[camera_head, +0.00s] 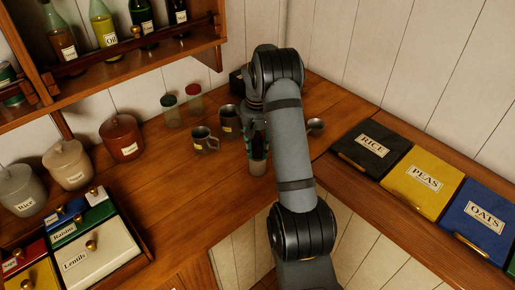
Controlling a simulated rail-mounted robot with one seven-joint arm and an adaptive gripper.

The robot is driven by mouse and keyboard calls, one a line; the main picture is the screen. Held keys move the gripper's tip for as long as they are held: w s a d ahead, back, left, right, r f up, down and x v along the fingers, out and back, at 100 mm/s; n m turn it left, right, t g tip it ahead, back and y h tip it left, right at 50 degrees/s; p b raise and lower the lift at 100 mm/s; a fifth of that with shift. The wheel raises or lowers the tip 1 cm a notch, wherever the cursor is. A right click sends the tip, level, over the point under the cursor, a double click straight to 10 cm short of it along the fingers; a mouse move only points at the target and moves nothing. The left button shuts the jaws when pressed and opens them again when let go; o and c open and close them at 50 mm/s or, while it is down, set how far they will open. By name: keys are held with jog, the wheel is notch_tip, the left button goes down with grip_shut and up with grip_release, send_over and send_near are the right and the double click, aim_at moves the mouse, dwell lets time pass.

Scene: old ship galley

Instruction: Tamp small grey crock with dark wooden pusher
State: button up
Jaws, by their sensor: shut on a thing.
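My gripper (257,142) points down at the counter's inner corner, left of my forearm. Its teal-edged fingers are shut on a dark, narrow thing that looks like the dark wooden pusher (258,150). A small grey crock (258,168) stands on the wooden counter directly below the fingers. The pusher's lower end is at or inside the crock's mouth; I cannot tell how deep. The fingers and arm hide much of the pusher.
Grey mugs (204,140) stand left of my gripper, and a small metal cup (315,126) stands right, behind my arm. Lidded crocks (121,137) and labelled boxes (96,250) fill the left. Rice, peas and oats bins (422,180) line the right. The counter front-left of the crock is clear.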

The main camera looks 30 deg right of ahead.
aim_at(257, 135)
jog(key=shift+r+p, duration=2.65)
jog(key=shift+r, duration=0.8)
